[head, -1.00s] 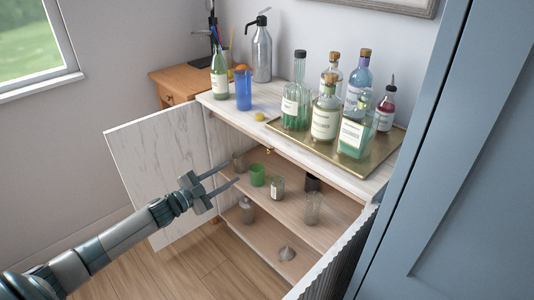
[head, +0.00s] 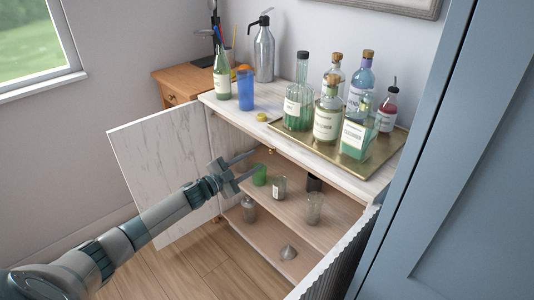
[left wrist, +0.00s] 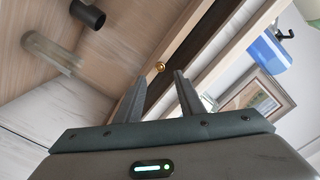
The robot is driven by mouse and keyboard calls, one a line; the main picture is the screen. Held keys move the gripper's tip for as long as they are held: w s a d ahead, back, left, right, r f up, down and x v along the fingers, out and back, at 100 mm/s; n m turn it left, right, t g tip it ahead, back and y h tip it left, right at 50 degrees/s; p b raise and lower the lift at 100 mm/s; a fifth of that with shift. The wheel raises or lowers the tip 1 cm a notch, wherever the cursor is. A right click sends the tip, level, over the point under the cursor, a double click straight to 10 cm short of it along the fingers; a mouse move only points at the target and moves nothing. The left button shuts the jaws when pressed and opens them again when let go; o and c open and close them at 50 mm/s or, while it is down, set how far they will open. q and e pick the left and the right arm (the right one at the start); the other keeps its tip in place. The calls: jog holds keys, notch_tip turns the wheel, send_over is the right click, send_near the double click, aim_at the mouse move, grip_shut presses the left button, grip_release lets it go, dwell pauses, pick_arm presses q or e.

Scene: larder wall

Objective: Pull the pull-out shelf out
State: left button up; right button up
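The pull-out shelf shows as a thin pale front strip (head: 312,171) just under the cabinet's top in the head view. Its small brass knob (head: 270,150) is at the left part of that strip. My left gripper (head: 252,161) is open and empty, with its fingers pointing at the knob from the left. In the left wrist view the knob (left wrist: 160,67) appears midway between the fingertips (left wrist: 160,76), around their tips; I cannot tell whether they touch it. The pull-out shelf looks pushed in. My right gripper is not in view.
The cabinet's left door (head: 158,167) and ribbed right door (head: 340,262) stand open. Glasses, including a green glass (head: 259,175), stand on the inner shelf below. Several bottles stand on a brass tray (head: 385,160) on top. A blue tumbler (head: 246,89) stands near the top's left end.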

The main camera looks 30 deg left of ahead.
aim_at(270, 152)
pick_arm(q)
jog(key=x, duration=0.7)
jog(key=shift+w+d, duration=0.1)
jog(key=shift+w, duration=0.15)
grip_shut()
